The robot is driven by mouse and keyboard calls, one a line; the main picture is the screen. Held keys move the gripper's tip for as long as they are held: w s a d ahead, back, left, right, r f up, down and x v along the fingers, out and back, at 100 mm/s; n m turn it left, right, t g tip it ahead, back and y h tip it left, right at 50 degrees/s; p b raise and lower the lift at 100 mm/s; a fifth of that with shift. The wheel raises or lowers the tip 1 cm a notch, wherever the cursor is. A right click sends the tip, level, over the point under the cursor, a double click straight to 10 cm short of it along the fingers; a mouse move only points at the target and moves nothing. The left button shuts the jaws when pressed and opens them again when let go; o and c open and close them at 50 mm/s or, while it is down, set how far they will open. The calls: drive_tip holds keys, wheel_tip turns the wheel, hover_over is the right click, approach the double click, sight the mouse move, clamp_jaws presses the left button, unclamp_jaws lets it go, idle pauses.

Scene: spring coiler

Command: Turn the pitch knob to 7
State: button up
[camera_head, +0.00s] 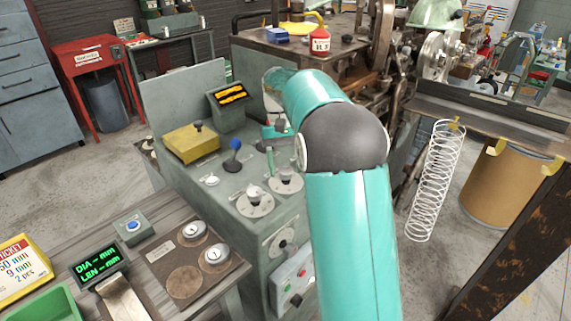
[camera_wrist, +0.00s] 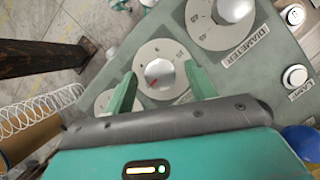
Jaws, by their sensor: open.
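A round silver knob (camera_wrist: 158,74) with a red mark sits on a pale numbered dial on the grey-green panel, beside the dial labelled DIAMETER (camera_wrist: 222,12). Its own label is not readable, so I cannot confirm it is the pitch knob. My gripper (camera_wrist: 161,69) is open, its two green fingers on either side of this knob, with visible gaps. I cannot tell how high the fingertips are. The red mark points to the lower left in the wrist view. In the head view this knob appears to be the right one (camera_head: 286,173) of two; a green finger shows above it.
A blue ball-topped lever (camera_head: 235,145) and a yellow box (camera_head: 191,143) stand on the panel. A third dial (camera_wrist: 104,101) lies partly behind the left finger. A white coil spring (camera_head: 432,180) hangs at the right. A wooden bench with a display (camera_head: 99,263) is at the lower left.

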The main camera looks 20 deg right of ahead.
drive_tip(key=v, duration=0.7)
drive_tip(key=shift+r, duration=0.25)
drive_tip(key=s+a+r+n+t+h, duration=0.1)
drive_tip(key=s+a+r+t, duration=0.25)
drive_tip(key=s, duration=0.35)
drive_tip(key=s+a+r+t, duration=0.2)
drive_tip(key=s+a, duration=0.2)
drive_tip(key=s, duration=0.3)
drive_tip(key=s+a+f+t, duration=0.2)
drive_tip(key=s+f, duration=0.1)
drive_tip(key=s, duration=0.4)
drive_tip(key=s+a+f+n+t, duration=0.1)
drive_tip(key=s+a+f+t, duration=0.1)
drive_tip(key=s+f, duration=0.2)
drive_tip(key=s, duration=0.3)
drive_tip(key=shift+s+f+t, duration=0.2)
drive_tip(key=shift+s+t, duration=0.1)
drive_tip(key=shift+t, duration=0.05)
